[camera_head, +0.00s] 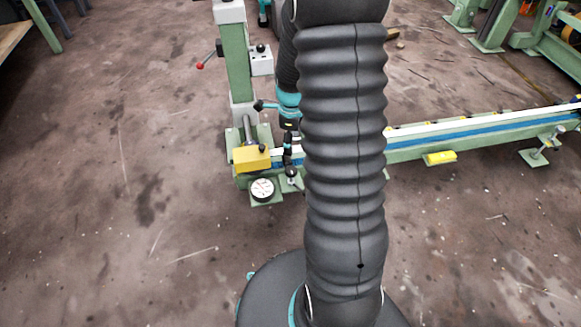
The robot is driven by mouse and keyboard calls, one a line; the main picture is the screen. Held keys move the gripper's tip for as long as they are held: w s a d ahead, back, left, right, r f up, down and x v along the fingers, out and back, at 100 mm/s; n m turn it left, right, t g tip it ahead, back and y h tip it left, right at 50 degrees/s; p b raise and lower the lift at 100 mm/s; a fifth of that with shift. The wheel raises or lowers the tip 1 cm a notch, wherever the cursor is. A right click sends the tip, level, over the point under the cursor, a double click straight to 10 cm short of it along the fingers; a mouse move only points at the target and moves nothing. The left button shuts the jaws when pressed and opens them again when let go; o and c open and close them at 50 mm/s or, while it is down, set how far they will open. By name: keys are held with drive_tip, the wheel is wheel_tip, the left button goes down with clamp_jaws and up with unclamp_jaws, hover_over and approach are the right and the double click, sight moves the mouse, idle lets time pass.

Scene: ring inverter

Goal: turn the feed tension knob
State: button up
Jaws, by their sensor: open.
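The machine's green end post (237,62) stands left of my arm. At its foot are a yellow block (252,159) with a small black knob on top and a white round dial (262,190) on a green plate. I cannot tell for sure which part is the feed tension knob. A dark upright fitting (291,174) stands on the plate right of the dial. My gripper (288,160) is small and dark, pointing down just above this fitting, its jaws open. Whether they touch or surround anything is unclear. My black arm hides the area to the right.
A long green rail (470,134) with blue and white strips runs right from the machine, with a yellow block (440,158) beside it. A grey box (262,60) and red-tipped lever (200,66) are on the post. The concrete floor at left and front is clear.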

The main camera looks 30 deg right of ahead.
sight(291, 170)
wheel_tip(291, 170, down, 14)
drive_tip(key=shift+r+b, duration=0.25)
drive_tip(key=shift+b, duration=0.65)
drive_tip(key=c, duration=1.1)
